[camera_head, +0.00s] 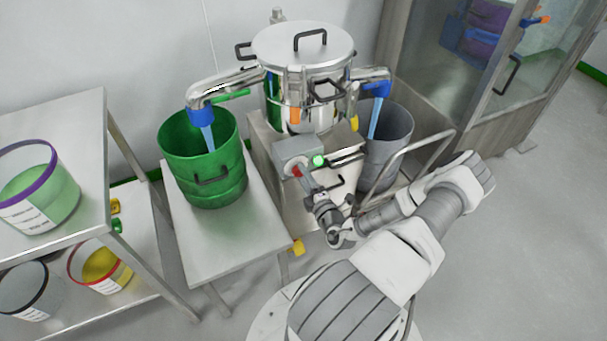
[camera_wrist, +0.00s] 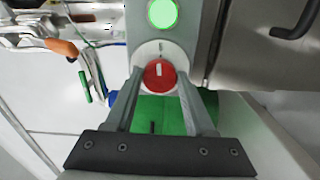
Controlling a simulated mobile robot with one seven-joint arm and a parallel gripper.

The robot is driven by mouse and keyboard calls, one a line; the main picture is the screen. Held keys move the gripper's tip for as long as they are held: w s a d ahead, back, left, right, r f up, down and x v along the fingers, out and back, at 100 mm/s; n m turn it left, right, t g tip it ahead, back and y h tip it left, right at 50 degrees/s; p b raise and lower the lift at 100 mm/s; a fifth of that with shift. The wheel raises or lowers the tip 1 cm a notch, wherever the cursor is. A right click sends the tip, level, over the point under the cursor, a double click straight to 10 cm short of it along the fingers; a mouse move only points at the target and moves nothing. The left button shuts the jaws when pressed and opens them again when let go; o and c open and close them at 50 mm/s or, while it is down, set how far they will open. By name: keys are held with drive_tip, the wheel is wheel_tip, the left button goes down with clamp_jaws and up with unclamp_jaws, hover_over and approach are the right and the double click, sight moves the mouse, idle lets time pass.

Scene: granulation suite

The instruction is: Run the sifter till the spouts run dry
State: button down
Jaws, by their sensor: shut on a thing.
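The sifter (camera_head: 303,70) is a steel drum with a lid and handle, standing on a steel cabinet. Its left spout (camera_head: 215,88) ends in a blue sleeve over a green bin (camera_head: 203,160), and a pale blue stream hangs below it. Its right spout (camera_head: 372,80) has a similar blue stream over a grey bin (camera_head: 390,135). The control box (camera_head: 298,155) carries a lit green button, also large in the wrist view (camera_wrist: 162,13), and a red knob (camera_wrist: 159,75) with a white mark. My gripper (camera_wrist: 160,90) is shut on the red knob, its fingers on both sides.
The green bin stands on a steel table (camera_head: 235,245). A shelf (camera_head: 75,120) at left holds several tubs. A steel cart handle (camera_head: 410,155) rises beside the grey bin. A glazed cabinet (camera_head: 480,80) stands at the back right. The floor at right is clear.

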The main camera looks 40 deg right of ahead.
drive_tip(key=shift+m, duration=0.6)
drive_tip(key=shift+c, duration=1.3)
unclamp_jaws()
drive_tip(key=shift+s, duration=0.1)
